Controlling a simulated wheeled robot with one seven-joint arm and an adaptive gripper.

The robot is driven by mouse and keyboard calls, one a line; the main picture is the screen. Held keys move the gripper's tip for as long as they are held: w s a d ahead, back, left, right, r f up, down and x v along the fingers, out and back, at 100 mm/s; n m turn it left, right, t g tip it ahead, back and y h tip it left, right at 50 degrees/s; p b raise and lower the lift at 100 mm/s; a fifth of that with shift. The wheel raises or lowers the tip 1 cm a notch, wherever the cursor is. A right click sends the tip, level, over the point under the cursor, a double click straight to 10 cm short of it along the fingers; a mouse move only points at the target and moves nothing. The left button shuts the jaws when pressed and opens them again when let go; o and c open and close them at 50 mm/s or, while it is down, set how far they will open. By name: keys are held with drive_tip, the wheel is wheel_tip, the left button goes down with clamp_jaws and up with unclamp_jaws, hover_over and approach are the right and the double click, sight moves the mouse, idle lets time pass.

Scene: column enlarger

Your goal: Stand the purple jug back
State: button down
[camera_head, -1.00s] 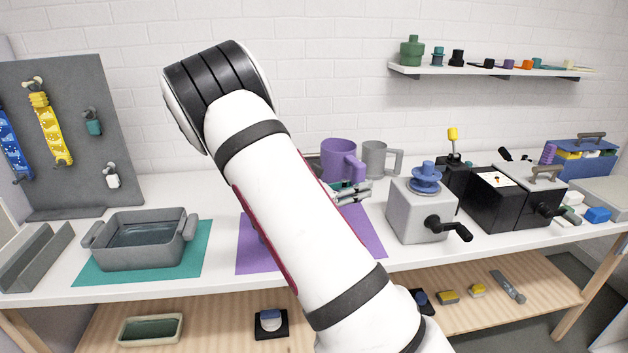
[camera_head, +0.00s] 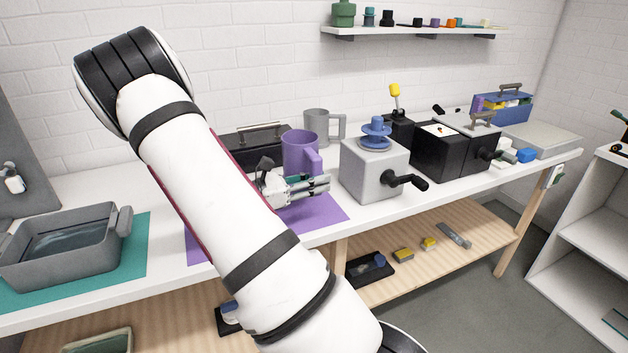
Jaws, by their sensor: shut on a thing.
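The purple jug (camera_head: 298,150) is upright, with its handle to the right, above or on the back right part of the purple mat (camera_head: 322,212). My gripper (camera_head: 318,186) is in front of the jug's lower part, fingers pointing right, just under the handle. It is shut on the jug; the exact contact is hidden. Whether the jug's base touches the table or mat cannot be seen. My arm covers the left part of the mat.
A grey jug (camera_head: 317,126) stands behind. A grey cranked box (camera_head: 370,168) with a blue spool is close on the right, then black machines (camera_head: 440,155). A dark case (camera_head: 245,147) stands behind my arm. A grey basin (camera_head: 62,250) sits on a teal mat at left.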

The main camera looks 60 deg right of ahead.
drive_tip(key=shift+f+b, duration=1)
drive_tip(key=shift+f, duration=1.9)
drive_tip(key=shift+f, duration=0.65)
idle(0.5)
drive_tip(key=c, duration=1.3)
unclamp_jaws()
drive_tip(key=shift+w+a, duration=0.1)
drive_tip(key=shift+b+v, duration=0.4)
drive_tip(key=shift+v, duration=3.45)
drive_tip(key=shift+w+a, duration=0.1)
